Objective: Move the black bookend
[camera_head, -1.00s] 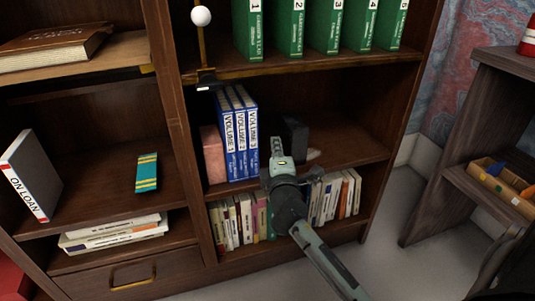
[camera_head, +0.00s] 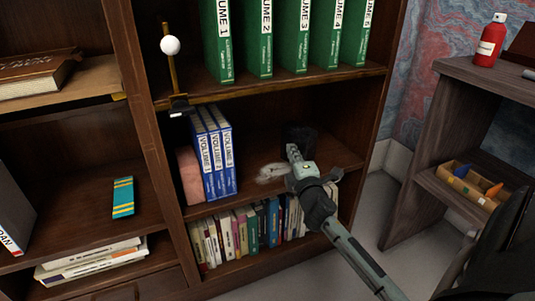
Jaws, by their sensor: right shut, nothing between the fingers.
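The black bookend (camera_head: 300,136) is a dark block on the middle shelf, toward the back, right of the blue volumes (camera_head: 213,158) with a gap between them. My right gripper (camera_head: 292,152) is shut and empty, its tip just in front of the bookend's lower left. Whether it touches the bookend I cannot tell. The bookend's lower part is partly hidden by the gripper. My left gripper is not in view.
A pinkish block (camera_head: 188,175) stands left of the volumes. Green volumes (camera_head: 258,40) fill the shelf above; small books (camera_head: 224,236) stand below. The middle shelf's right part is clear.

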